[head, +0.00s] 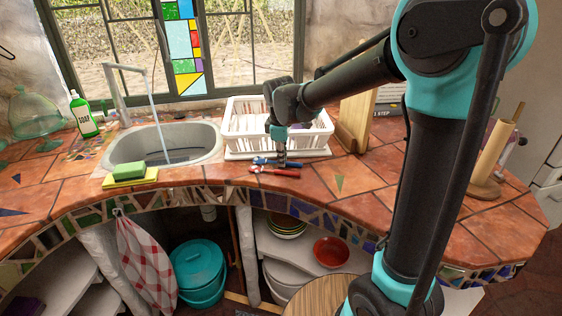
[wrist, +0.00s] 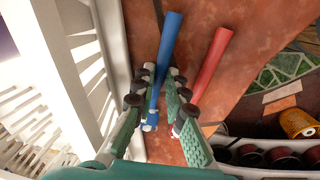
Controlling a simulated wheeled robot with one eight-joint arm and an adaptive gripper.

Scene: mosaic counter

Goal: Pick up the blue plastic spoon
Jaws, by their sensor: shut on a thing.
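The blue plastic spoon (wrist: 172,35) lies along the space between my gripper's fingers, and its thick handle extends beyond the fingertips. My gripper (wrist: 163,76) is shut on it; the fingers partly cover its middle. In the head view my gripper (head: 281,158) points down at the counter, with the blue spoon (head: 262,161) at its tips. I cannot tell whether the spoon touches the tiles. A red utensil (wrist: 209,65) lies just to the right of the blue one in the wrist view. It also shows in front of it in the head view (head: 289,172).
The white dish rack (head: 237,143) stands right behind my gripper, and its wall (wrist: 84,57) is close on the left in the wrist view. The sink (head: 128,150) and green sponge (head: 129,171) are left. A wooden board (head: 356,112) stands right. The counter's front edge is close.

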